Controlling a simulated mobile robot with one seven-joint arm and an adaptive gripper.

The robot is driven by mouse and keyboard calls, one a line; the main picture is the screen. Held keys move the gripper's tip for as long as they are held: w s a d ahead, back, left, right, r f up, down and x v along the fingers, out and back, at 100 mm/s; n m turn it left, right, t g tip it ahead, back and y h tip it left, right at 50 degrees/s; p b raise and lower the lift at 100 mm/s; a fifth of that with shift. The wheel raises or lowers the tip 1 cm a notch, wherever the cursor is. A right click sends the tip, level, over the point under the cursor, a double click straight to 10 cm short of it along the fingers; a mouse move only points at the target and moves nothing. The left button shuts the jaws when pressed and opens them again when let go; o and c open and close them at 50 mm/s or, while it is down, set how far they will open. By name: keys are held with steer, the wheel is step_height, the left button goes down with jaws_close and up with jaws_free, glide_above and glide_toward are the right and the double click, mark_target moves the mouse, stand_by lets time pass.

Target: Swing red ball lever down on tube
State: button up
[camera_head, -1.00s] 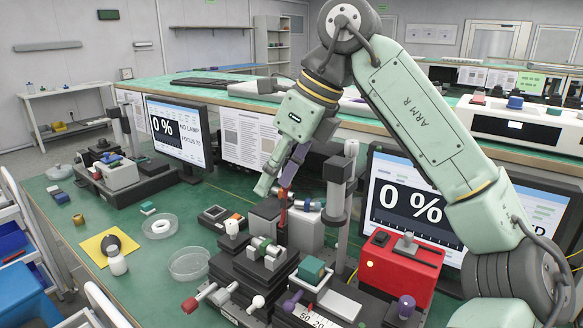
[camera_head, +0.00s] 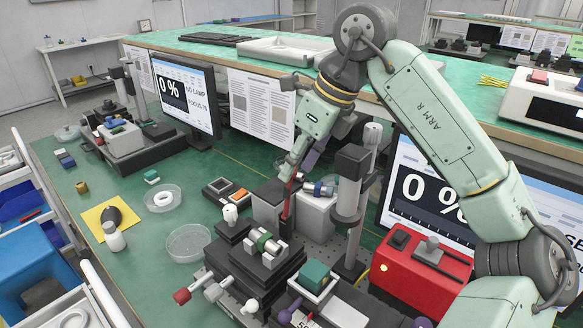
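My gripper (camera_head: 300,166) hangs from the green arm, pointing down over the middle of the bench setup. I cannot tell whether finger and red part touch. The fingertips are too small and overlapped to show their opening. A short green-and-silver cylinder (camera_head: 265,243), possibly the tube, lies on the black stacked stage (camera_head: 240,268) in front. A red-ended knob (camera_head: 182,296) sticks out at the stage's lower left.
A grey post (camera_head: 348,195) stands close right of my gripper, beside a white block (camera_head: 312,215). A red box (camera_head: 420,275) and a monitor reading 0 % (camera_head: 425,190) are at the right. Clear dishes (camera_head: 188,243) and a yellow pad (camera_head: 95,222) lie on open green bench at left.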

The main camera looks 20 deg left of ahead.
mark_target(289, 189)
steer(key=shift+x, duration=1.65)
jaws_close()
